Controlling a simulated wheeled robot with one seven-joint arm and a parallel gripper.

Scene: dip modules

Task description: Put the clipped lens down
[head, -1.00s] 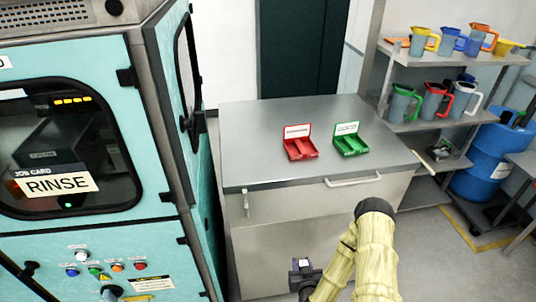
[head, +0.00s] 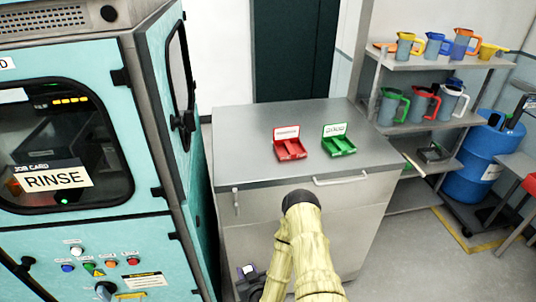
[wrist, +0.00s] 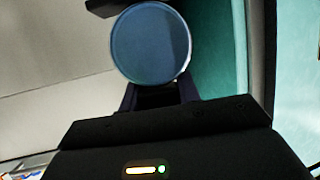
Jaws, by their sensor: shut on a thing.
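A round blue-grey lens (wrist: 151,43) fills the upper middle of the wrist view. My gripper (wrist: 158,95) is shut on it at its lower edge, with dark fingers below the disc. A black piece, perhaps the clip, shows at the top edge of the wrist view. In the head view my gripper (head: 248,272) is low, in front of the steel cabinet and below its top. The lens is too small to make out clearly there. A red tray (head: 290,149) and a green tray (head: 339,146) stand on the cabinet top (head: 245,150), both with upright label cards too small to read.
A teal machine (head: 150,235) with a RINSE card (head: 55,179) stands close on the left. The cabinet top is clear around the trays. A shelf (head: 400,135) of coloured jugs and a blue drum (head: 480,160) are at the right.

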